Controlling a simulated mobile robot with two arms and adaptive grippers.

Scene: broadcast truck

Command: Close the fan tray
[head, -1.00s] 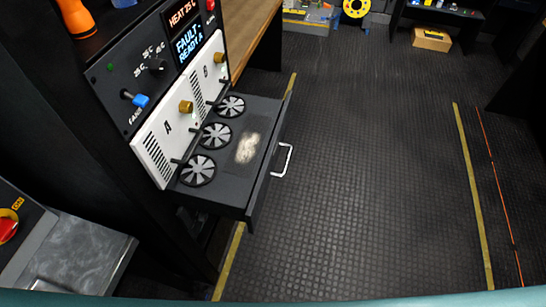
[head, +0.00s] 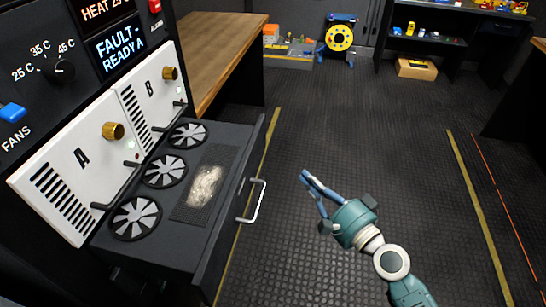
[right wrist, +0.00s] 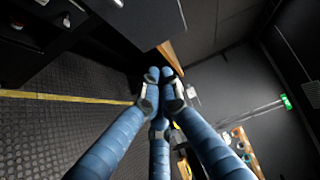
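The fan tray (head: 215,235) is a black drawer pulled out from the rack below the white A and B modules. Three round grey fans and a mesh patch with pale dust show on its top. Its pale bar handle (head: 258,203) is on the front face. My right gripper (head: 304,176) is to the right of the handle, apart from it, over the floor. Its blue fingers meet at the tips with nothing between them; they also come together in the right wrist view (right wrist: 160,74). My left gripper is not in view.
A wooden bench (head: 225,50) stands behind the tray. Open dark floor (head: 370,150) lies to the right.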

